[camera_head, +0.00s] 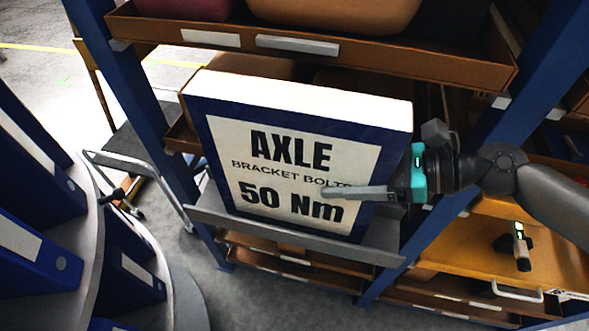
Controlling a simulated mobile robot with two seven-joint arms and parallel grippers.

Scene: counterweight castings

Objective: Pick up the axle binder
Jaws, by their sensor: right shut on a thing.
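The axle binder (285,170) stands near the middle of the head view, tilted slightly. It has a white label with a blue border reading "AXLE BRACKET BOLTS 50 Nm", and its white top shows. My right gripper (372,190) reaches in from the right and is shut on the binder's right side. One grey finger lies across the front of the label, covering a little of the lettering; the other finger is mostly hidden behind the binder. The binder's lower edge is at the grey ledge (215,213); I cannot tell whether they touch. My left gripper is not in view.
A blue-framed rack (150,120) with brown trays surrounds the binder; an upper tray (450,62) hangs close above it. A curved stand with several blue binders (40,250) is at the left. A yellow drawer (470,245) is at the lower right.

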